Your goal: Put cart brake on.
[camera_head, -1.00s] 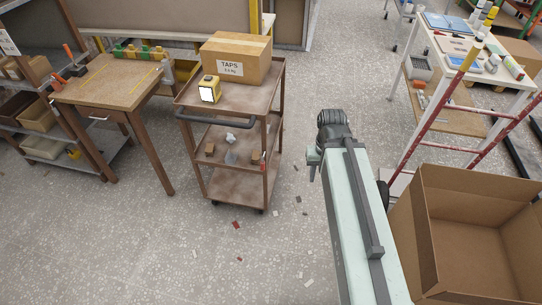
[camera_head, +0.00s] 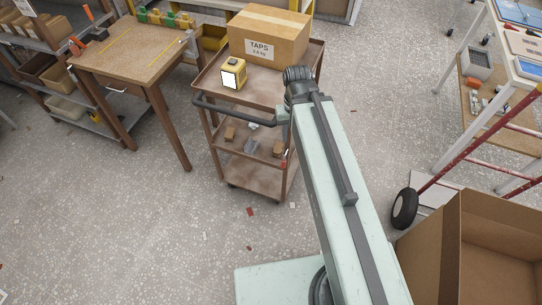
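A brown, rusty-looking three-tier cart (camera_head: 222,151) stands in the upper middle of the head view. Its dark push handle (camera_head: 234,112) is on the near left side. A red part (camera_head: 284,161) shows on the near right post by the bottom shelves; I cannot tell whether it is the brake. The wheels are small and dark under the lowest shelf. My gripper (camera_head: 283,116) is at the end of my pale green arm, in front of the cart's right side near the handle's right end. Its fingers are too small and partly hidden to tell their state.
A TAPS carton (camera_head: 269,36) and a yellow device (camera_head: 233,74) sit on the cart top. A wooden table (camera_head: 132,60) is left of it. A red hand truck (camera_head: 470,158) and an open carton (camera_head: 487,243) are at right. Small debris (camera_head: 250,212) lies on otherwise clear floor.

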